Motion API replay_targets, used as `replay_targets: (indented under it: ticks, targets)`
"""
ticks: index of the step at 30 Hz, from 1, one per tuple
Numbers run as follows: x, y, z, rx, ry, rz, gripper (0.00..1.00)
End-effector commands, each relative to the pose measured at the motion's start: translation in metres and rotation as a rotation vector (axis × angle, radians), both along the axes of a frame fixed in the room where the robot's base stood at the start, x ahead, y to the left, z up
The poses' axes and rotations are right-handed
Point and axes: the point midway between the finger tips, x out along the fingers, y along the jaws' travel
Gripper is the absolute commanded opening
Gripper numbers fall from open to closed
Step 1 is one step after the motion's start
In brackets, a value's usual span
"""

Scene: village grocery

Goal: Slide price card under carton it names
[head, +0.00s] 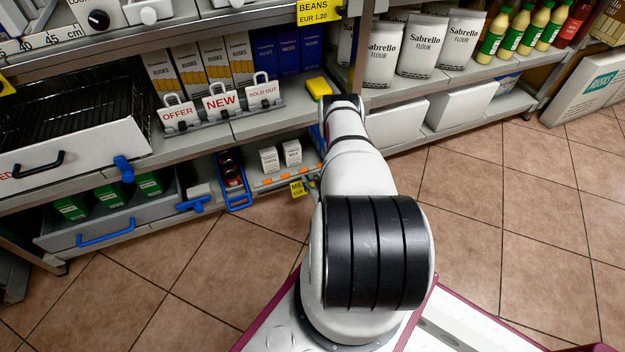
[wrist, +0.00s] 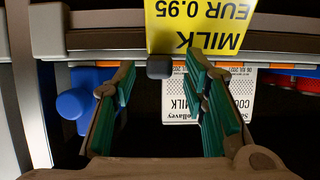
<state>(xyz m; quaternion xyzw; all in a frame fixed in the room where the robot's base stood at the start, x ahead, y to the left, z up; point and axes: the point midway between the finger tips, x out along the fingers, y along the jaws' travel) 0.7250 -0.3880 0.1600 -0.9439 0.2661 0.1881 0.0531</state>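The yellow price card (wrist: 200,24), reading MILK EUR 0.95, appears upside down at the top of the wrist view. In the head view the card (head: 297,188) is at the lower shelf's front edge. A small dark grey block (wrist: 160,66) shows at the card's lower corner. Two white cartons stand on that shelf: the right one (head: 291,152) reads MILK; the left one (head: 269,160) is too small to read. In the wrist view the MILK carton (wrist: 180,100) is partly behind a finger. My gripper (wrist: 160,72) is open, its green-padded fingers apart around the block without touching it.
A blue-framed rack (head: 232,180) with dark jars stands left of the cartons. A grey drawer (head: 110,222) with green boxes is further left. The shelf above holds OFFER, NEW and SOLD OUT signs (head: 221,101). The tiled floor in front is clear.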

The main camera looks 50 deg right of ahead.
Motion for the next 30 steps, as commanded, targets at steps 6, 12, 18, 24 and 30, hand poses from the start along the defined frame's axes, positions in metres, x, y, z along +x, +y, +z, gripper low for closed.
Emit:
replay_targets:
  ticks: [6, 12, 18, 24, 30]
  targets:
    - [-0.028, 0.016, 0.013, 0.003, 0.003, -0.001, 0.4]
    - [-0.061, 0.036, 0.028, 0.002, 0.004, -0.001, 0.4]
    - [-0.083, 0.05, 0.039, 0.002, 0.001, -0.001, 0.4]
    - [-0.091, 0.055, 0.044, -0.001, 0.002, -0.001, 0.4]
    - [-0.091, 0.055, 0.044, -0.001, 0.002, -0.001, 0.4]
